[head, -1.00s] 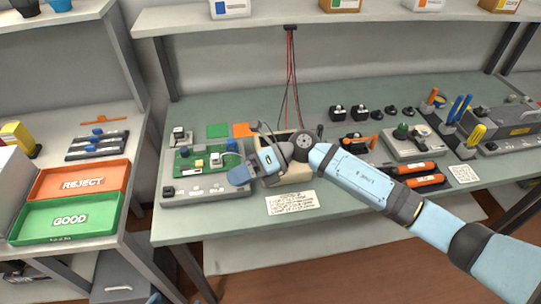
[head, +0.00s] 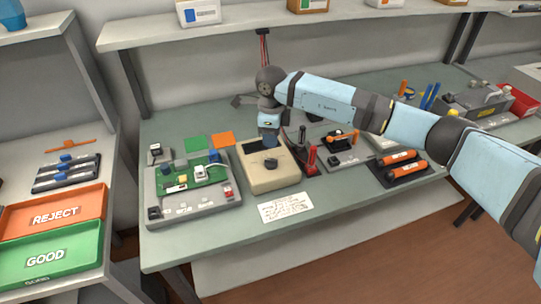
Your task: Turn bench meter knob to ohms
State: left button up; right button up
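The bench meter (head: 262,183) is a beige box on the green-grey bench, left of centre in the head view. Its dark round knob (head: 271,164) shows on its sloped face. I cannot read the knob's setting or any ohms mark. My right gripper (head: 269,140) points down over the back part of the meter, behind the knob in the picture. Its fingers are small and partly hidden, so I cannot tell whether they are open or touch the meter. My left gripper is not in view.
A grey fixture with a green circuit board (head: 192,178) stands left of the meter. Red and black probes (head: 310,158) stand close on its right. A white printed card (head: 285,207) lies in front. Orange-handled tools (head: 400,157) lie further right. A shelf (head: 240,28) runs above the bench.

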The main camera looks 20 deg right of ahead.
aim_at(271, 160)
notch_tip(271, 160, down, 8)
jog(key=shift+a+f, duration=0.1)
jog(key=shift+f, duration=0.05)
dwell(0.3)
grip_shut()
